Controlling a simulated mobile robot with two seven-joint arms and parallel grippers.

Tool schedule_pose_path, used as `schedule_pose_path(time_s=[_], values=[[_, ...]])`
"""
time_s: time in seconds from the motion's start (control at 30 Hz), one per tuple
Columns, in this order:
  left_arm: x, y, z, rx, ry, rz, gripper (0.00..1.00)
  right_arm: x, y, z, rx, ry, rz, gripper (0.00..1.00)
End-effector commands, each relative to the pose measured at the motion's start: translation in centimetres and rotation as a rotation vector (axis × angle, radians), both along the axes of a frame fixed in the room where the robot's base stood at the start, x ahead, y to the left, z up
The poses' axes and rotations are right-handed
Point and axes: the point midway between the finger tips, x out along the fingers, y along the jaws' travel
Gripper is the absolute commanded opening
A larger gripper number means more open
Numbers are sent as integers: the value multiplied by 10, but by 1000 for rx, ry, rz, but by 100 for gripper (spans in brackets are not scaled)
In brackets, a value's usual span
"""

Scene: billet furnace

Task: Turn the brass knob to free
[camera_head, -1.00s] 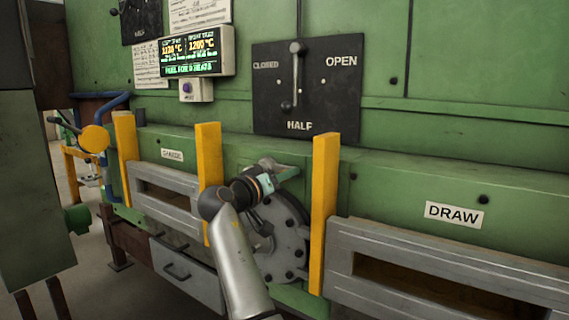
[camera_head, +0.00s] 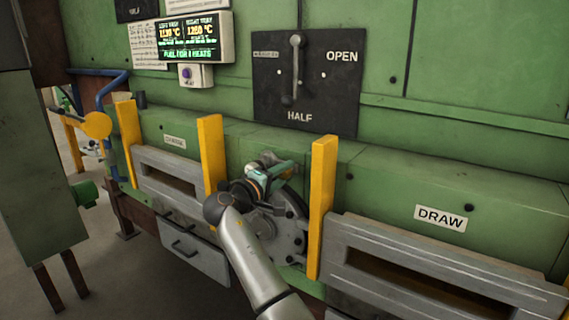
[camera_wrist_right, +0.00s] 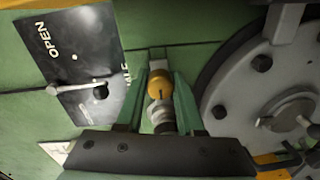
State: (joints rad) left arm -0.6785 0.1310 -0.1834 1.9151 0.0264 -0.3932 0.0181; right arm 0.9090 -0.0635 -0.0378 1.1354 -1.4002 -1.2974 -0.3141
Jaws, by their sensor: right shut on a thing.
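The brass knob (camera_wrist_right: 159,83) shows in the right wrist view as a round golden cap with a dark line on its face, and a silvery part (camera_wrist_right: 162,116) shows just below it. My right gripper (camera_wrist_right: 160,76) has its two green fingers on either side of the knob, shut on it. In the head view my right gripper (camera_head: 280,168) is at the green furnace front, above the round grey bolted plate (camera_head: 292,230), between two yellow posts. The knob is hidden there behind the gripper. My left gripper is not in view.
A black lever panel (camera_head: 335,95) marked OPEN and HALF is above the gripper. Yellow posts (camera_head: 323,205) and (camera_head: 211,160) stand close on both sides. A lit display (camera_head: 193,40) is at the upper left. A DRAW label (camera_head: 440,218) is at the right.

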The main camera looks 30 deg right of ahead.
Motion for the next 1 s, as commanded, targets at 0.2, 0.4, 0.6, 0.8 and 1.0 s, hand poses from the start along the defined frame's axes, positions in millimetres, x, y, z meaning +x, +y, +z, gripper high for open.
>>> schedule_pose_path(time_s=[0.2, 0.4, 0.6, 0.8, 1.0], values=[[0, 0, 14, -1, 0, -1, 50, 0, 0, 1, -34, 87, 0, 0], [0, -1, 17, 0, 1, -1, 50, 0, 0, 0, -48, 121, 0, 0], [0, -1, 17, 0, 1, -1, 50, 0, 0, -1, -52, 128, 0, 0], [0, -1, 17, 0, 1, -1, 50, 0, 0, -1, -52, 128, 0, 0], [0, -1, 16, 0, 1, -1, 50, 0, 0, -1, -52, 127, 0, 55]])
